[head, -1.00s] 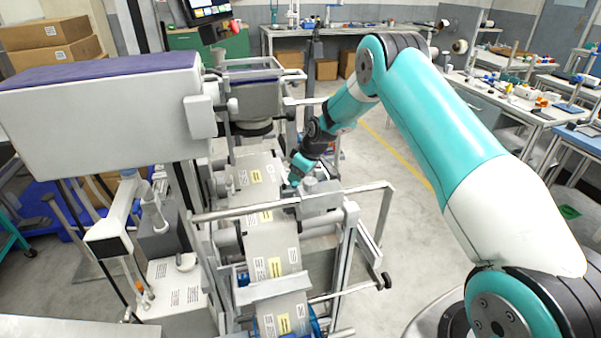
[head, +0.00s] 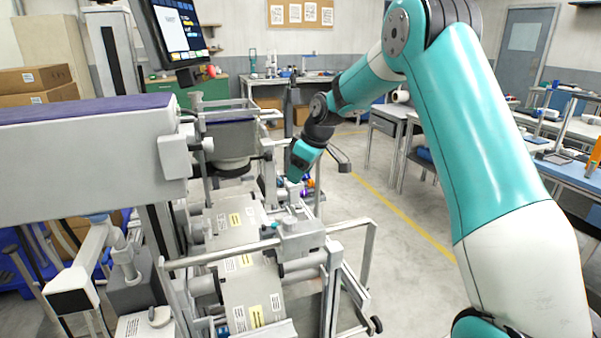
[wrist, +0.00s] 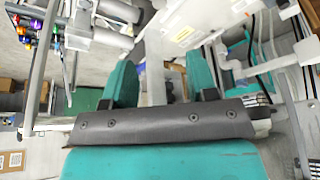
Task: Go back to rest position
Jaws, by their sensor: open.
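My gripper (head: 294,178) hangs from the raised teal and white arm, above and beside the right side of the reel machine (head: 300,240). In the wrist view my gripper (wrist: 160,78) shows two teal fingers set apart, with nothing held between them. In the head view its fingertips are small and hard to make out. A pale film strip with printed white and yellow labels (head: 243,285) runs over the machine's rollers.
The machine's metal frame (head: 365,262) stands close below my gripper. A screen (head: 178,28) and a large white housing (head: 80,165) are at left. Workbenches (head: 575,125) stand at right and back. The floor (head: 415,190) right of the machine is clear.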

